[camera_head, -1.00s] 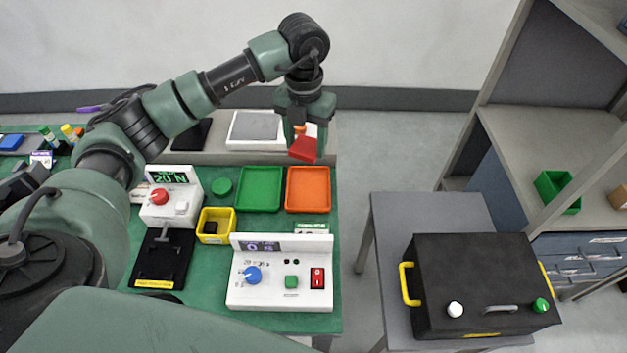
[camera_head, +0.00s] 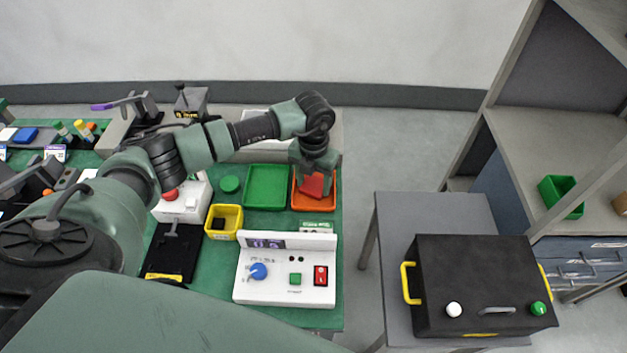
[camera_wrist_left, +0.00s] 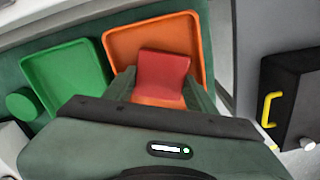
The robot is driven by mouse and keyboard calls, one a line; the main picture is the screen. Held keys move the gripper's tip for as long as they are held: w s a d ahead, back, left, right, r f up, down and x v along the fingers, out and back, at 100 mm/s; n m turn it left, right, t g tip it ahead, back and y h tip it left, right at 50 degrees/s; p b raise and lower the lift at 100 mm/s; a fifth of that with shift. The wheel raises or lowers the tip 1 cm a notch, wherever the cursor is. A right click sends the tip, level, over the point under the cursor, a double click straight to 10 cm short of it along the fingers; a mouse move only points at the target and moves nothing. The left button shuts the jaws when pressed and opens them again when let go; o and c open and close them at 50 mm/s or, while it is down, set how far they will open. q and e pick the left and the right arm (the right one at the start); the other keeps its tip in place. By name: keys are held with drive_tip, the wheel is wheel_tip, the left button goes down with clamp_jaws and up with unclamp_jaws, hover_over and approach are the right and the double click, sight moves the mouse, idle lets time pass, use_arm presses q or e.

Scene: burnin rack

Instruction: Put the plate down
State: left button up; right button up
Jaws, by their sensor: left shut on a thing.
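The plate is a small red piece (camera_head: 313,186) at my left gripper (camera_head: 314,176), over the orange tray (camera_head: 315,206). In the left wrist view the red plate (camera_wrist_left: 162,72) lies between the fingers of the left gripper (camera_wrist_left: 163,90), which is shut on it. The plate appears inside the outline of the orange tray (camera_wrist_left: 120,45); I cannot tell whether it touches the tray floor. The gripper hides the near part of the tray. My right gripper is not in view.
A green tray (camera_head: 267,188) stands just left of the orange one. A yellow bin (camera_head: 224,221) and a white control box (camera_head: 285,275) are nearer. A black case (camera_head: 480,285) sits on a separate grey table (camera_head: 430,215) to the right, across a gap.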

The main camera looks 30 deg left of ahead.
sight(314, 186)
use_arm(q)
drive_tip(key=o, duration=0.9)
drive_tip(key=shift+f, duration=0.15)
drive_tip(key=shift+o, duration=0.9)
drive_tip(key=shift+r, duration=0.6)
wheel_tip(314, 186, up, 11)
drive_tip(key=b, duration=0.2)
